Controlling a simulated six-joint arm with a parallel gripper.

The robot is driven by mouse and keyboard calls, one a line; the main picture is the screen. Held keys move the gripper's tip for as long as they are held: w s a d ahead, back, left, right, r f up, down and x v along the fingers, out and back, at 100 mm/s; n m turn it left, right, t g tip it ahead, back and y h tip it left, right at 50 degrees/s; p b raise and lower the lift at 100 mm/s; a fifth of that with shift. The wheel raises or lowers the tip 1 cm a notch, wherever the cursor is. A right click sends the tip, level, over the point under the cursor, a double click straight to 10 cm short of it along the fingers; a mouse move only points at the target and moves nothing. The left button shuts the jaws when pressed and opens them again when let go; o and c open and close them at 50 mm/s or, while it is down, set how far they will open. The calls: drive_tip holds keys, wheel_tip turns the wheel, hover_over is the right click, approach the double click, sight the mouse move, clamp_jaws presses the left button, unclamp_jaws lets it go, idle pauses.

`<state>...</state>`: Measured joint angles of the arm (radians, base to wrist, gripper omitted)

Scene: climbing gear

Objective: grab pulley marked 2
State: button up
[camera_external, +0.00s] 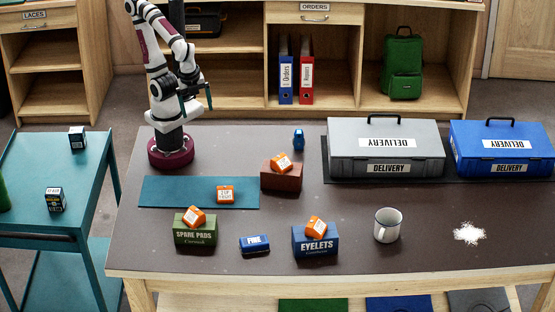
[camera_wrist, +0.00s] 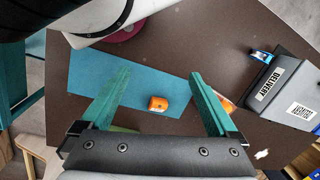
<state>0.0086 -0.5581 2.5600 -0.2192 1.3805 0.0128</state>
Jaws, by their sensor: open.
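Four small orange blocks with white labels, likely the pulleys, are in the external view; I cannot read their numbers. One orange block (camera_external: 225,195) lies on the teal mat (camera_external: 165,192). Another orange block (camera_external: 281,163) sits tilted on a red-brown box (camera_external: 281,180). A third orange block (camera_external: 194,216) leans on the green spare pads box (camera_external: 195,236), and a fourth (camera_external: 316,227) on the blue eyelets box (camera_external: 315,245). My gripper (camera_external: 196,100) is open and empty, high above the table. In the wrist view the mat's block (camera_wrist: 158,103) shows between the fingers.
A grey delivery case (camera_external: 385,150) and a blue delivery case (camera_external: 500,150) stand at the back right. A white mug (camera_external: 387,225), a small blue box (camera_external: 255,244), a blue item (camera_external: 298,139) and white powder (camera_external: 469,233) are on the table (camera_external: 430,250). A teal cart (camera_external: 95,190) stands left.

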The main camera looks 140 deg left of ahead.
idle(0.3)
drive_tip(key=c, duration=0.3)
drive_tip(key=shift+c, duration=0.2)
